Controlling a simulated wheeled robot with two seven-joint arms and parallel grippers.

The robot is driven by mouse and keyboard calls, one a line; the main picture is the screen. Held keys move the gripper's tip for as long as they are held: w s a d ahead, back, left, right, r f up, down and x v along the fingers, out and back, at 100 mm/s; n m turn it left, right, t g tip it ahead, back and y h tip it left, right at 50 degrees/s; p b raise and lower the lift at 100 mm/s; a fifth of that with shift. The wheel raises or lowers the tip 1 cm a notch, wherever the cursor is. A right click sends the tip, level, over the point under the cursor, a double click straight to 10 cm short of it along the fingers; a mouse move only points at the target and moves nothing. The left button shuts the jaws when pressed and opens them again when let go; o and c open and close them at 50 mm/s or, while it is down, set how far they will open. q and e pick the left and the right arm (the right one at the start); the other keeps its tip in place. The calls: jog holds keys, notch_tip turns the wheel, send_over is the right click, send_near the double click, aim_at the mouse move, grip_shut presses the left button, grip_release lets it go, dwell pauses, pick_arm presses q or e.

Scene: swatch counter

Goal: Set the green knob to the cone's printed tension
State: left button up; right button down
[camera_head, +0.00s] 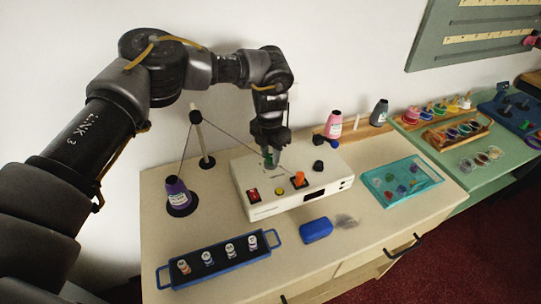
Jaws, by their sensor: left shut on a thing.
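The green knob (268,162) shows on top of a white machine box (258,210) on the counter, partly hidden by my gripper. My left gripper (269,156) comes down from above and is shut on the green knob. A purple cone (177,191) with a white label stands on a dark base left of the box; the print is too small to read. A thread runs from a thin post (198,135) near it. The box also has an orange knob (299,178), a red switch, a yellow button and a black knob. My right gripper is not in view.
A blue tray (222,264) with several small spools lies in front, beside a blue block (316,230). A teal tray (402,180) is at right. Pink and grey cones stand behind it. A green table with more trays adjoins at right.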

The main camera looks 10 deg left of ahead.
aim_at(270, 156)
pick_arm(q)
jog(key=m, duration=0.3)
jog(key=shift+m, duration=0.3)
jog(key=shift+m+b, duration=0.3)
jog(key=shift+m, duration=0.9)
jog(key=o, duration=1)
jog(key=shift+c, duration=0.2)
notch_tip(270, 156, up, 11)
jog(key=b, duration=0.2)
jog(key=shift+f, duration=0.15)
jog(key=shift+w, duration=0.1)
